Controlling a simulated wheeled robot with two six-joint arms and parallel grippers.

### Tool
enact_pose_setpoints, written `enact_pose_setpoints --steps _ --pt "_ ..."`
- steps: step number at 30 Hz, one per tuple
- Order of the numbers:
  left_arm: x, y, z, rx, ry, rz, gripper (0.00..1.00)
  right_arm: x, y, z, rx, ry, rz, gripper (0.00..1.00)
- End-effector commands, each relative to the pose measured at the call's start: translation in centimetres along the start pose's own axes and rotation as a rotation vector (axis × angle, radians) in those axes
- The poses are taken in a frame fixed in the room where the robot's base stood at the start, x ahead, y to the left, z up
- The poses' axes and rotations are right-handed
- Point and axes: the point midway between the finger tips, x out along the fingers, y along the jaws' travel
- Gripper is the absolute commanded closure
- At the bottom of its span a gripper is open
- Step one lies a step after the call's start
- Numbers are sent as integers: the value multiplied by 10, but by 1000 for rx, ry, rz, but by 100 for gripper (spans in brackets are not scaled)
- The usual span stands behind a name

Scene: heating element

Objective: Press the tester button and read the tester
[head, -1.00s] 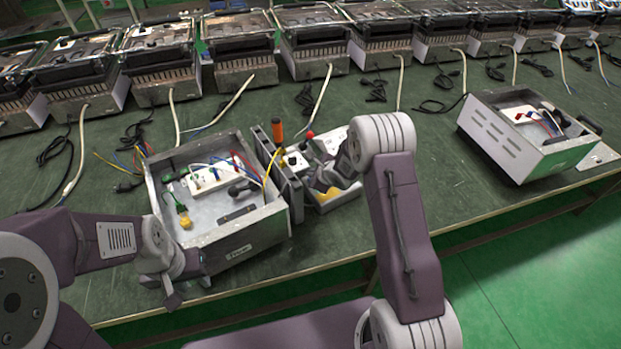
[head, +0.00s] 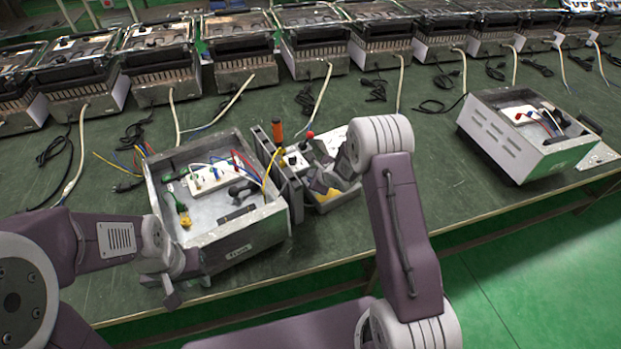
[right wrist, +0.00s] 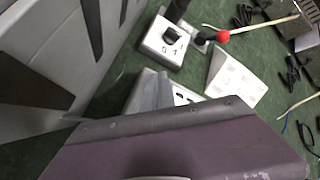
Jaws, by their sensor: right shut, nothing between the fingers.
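A small white unit with a black rocker switch (right wrist: 172,36) shows in the right wrist view; it may be the tester, and I see no readout. It also shows in the head view (head: 294,160), beside an orange handle and a red ball knob. A second white piece (right wrist: 185,97) is partly hidden by my right gripper (right wrist: 163,90), which is shut and empty just in front of it. In the head view the right gripper (head: 328,178) is small over the grey tray. My left gripper (head: 165,288) hangs at the front of the open metal box (head: 238,238); its fingers are unclear.
The open metal box holds a white terminal strip and wires. Another open white unit (head: 510,140) stands at the right. A row of heaters (head: 240,60) with cables lines the back.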

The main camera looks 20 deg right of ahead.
Motion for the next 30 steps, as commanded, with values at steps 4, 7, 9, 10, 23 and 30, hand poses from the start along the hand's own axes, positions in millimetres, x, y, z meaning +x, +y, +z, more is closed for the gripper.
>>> enact_pose_setpoints --steps 4,7,9,10,23,30 --pt "-2 0 0 0 0 0 64 -1 0 0 0 1 1 100" --pt "-7 0 -1 0 0 0 64 -4 -2 2 0 2 1 100" --pt "-12 0 -1 0 0 0 64 -6 -4 4 0 2 1 100" --pt "-14 0 -1 0 0 0 64 -7 -5 5 0 2 1 100" --pt "-26 0 -3 0 0 0 64 -12 -9 8 0 1 1 100" --pt "-32 1 -3 0 0 0 64 -16 -12 11 0 1 1 100"
